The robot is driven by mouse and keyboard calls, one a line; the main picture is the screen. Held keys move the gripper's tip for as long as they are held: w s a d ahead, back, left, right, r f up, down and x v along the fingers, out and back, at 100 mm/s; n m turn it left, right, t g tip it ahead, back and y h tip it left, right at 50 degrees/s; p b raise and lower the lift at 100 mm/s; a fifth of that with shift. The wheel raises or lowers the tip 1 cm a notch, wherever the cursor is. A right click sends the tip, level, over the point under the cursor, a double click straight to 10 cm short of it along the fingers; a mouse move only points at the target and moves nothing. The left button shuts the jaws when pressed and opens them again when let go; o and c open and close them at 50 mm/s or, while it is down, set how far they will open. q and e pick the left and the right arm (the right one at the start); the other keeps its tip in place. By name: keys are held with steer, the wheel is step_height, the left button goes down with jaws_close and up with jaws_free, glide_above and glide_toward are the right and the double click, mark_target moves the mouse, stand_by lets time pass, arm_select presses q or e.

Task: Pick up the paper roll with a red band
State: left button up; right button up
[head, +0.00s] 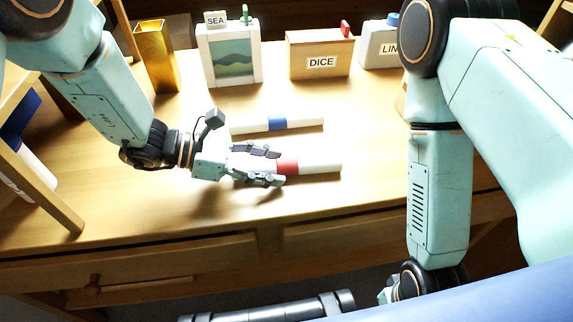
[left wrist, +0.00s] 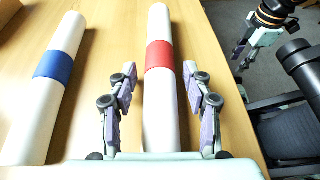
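The paper roll with a red band (head: 318,167) lies flat on the desk, white at both ends. My left gripper (head: 276,168) is low over its left part, one finger on each side near the red band. In the left wrist view the roll (left wrist: 160,58) runs between the open fingers (left wrist: 160,103), with a gap on both sides. My right gripper shows small at the upper right of the left wrist view (left wrist: 243,58), beyond the desk edge, fingers apart and empty. In the head view it is mostly hidden at the bottom.
A roll with a blue band (head: 300,122) lies just behind, also on the desk (head: 370,205). At the back stand a gold vase (head: 155,58), a SEA picture block (head: 232,60), a DICE box (head: 320,58) and a white box (head: 378,45). A wooden shelf (head: 45,190) stands left.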

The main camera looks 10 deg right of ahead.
arm_select(q)
jaws_close()
stand_by(0.3)
